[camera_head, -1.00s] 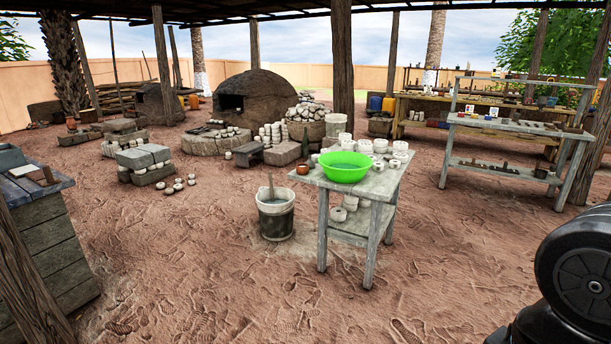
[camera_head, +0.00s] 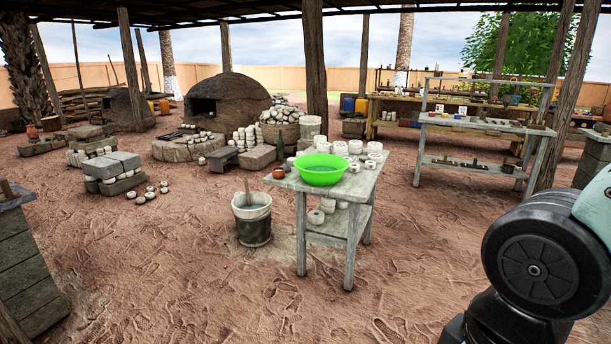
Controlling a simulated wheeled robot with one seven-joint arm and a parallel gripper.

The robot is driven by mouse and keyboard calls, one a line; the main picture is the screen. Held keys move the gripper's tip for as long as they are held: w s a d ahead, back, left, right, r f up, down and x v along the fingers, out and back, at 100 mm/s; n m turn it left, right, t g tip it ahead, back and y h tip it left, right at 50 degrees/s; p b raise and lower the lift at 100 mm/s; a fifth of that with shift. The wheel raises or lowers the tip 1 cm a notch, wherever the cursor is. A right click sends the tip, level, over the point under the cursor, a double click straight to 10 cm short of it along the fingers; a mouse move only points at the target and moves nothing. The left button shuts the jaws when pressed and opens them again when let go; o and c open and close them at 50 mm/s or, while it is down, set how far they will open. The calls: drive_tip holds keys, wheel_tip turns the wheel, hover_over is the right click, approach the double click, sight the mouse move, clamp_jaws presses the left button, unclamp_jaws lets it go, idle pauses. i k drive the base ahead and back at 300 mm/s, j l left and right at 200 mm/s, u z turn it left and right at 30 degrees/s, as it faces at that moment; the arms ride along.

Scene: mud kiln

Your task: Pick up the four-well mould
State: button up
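I cannot make out a four-well mould for certain in this view. Several small white pots or moulds (camera_head: 357,147) stand on the grey wooden table in the middle, beside a green basin (camera_head: 321,169); their wells are too small to tell. Small dark and pale items (camera_head: 480,121) lie on the grey shelf rack at the right, too far off to identify. A black and pale link of my own arm fills the lower right corner. My gripper is outside the picture.
The grey wooden table (camera_head: 346,207) stands mid-scene with a bucket (camera_head: 252,219) at its left. The shelf rack (camera_head: 470,163) stands behind right, near a post (camera_head: 557,98). A plank-sided bench (camera_head: 28,262) is at the left edge. The sandy foreground is clear.

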sight(290, 160)
drive_tip(key=i+j+u, duration=0.35)
drive_tip(key=i, duration=0.55)
drive_tip(key=i+u, duration=0.4)
drive_tip(key=i, duration=0.45)
drive_tip(key=i+z, duration=0.1)
drive_tip(key=i, duration=0.35)
drive_tip(key=i+j+z, duration=0.1)
drive_tip(key=i, duration=0.4)
drive_tip(key=i+j+z, duration=0.15)
drive_tip(key=i, duration=0.3)
drive_tip(key=i+j+z, duration=0.1)
drive_tip(key=i, duration=0.35)
drive_tip(key=i+j+z, duration=0.1)
drive_tip(key=i, duration=0.35)
drive_tip(key=i+j+z, duration=0.1)
drive_tip(key=i+j, duration=0.25)
drive_tip(key=i, duration=0.1)
